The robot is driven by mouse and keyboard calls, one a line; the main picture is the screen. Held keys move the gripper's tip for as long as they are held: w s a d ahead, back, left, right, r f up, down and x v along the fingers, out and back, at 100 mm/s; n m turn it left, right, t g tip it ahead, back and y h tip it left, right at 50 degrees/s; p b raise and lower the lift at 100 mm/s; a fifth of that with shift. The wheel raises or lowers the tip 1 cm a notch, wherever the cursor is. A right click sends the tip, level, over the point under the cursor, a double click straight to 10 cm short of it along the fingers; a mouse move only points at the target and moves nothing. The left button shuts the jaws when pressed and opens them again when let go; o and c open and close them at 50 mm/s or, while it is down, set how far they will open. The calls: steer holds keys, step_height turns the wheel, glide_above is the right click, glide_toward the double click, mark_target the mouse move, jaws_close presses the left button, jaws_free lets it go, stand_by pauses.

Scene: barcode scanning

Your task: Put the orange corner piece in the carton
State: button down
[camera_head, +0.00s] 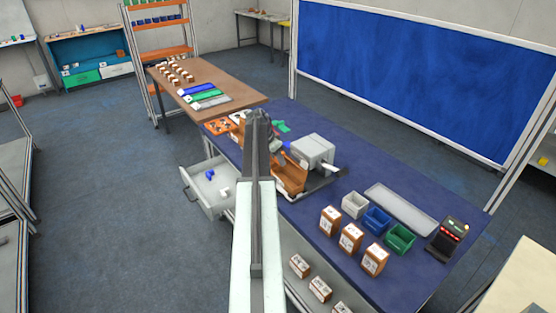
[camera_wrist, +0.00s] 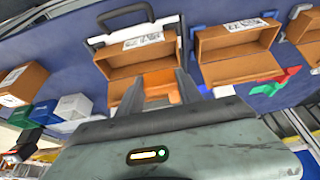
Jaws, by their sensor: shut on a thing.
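In the wrist view my gripper (camera_wrist: 159,76) is shut on the orange corner piece (camera_wrist: 160,84), which sits between its two dark fingers. Behind the piece is an open brown carton (camera_wrist: 118,66) with a white label on its flap. The piece overlaps the carton's near edge in the picture; I cannot tell whether it is inside or above. A second open carton (camera_wrist: 236,72) is to the right. In the head view my arm hides the gripper and the piece; a brown carton (camera_head: 290,175) shows just right of the arm.
On the blue table are a grey box-shaped device (camera_head: 312,149), white, blue (camera_head: 376,219) and green (camera_head: 400,238) bins, small brown boxes (camera_head: 350,238) and a scanner (camera_head: 447,238) with red lights. An open drawer (camera_head: 190,190) juts out left. The floor left of it is clear.

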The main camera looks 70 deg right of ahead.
mark_target(277, 169)
steer(key=shift+f+b, duration=3.3)
steer(key=shift+f, duration=0.15)
steer(key=shift+r, duration=0.1)
steer(key=c, duration=1.1)
jaws_free()
steer(key=shift+o, duration=0.2)
steer(key=shift+r, duration=0.1)
step_height(277, 169, up, 4)
steer(key=p, duration=0.4)
steer(key=o, duration=0.6)
steer(key=shift+f, duration=0.2)
steer(key=shift+c, duration=0.2)
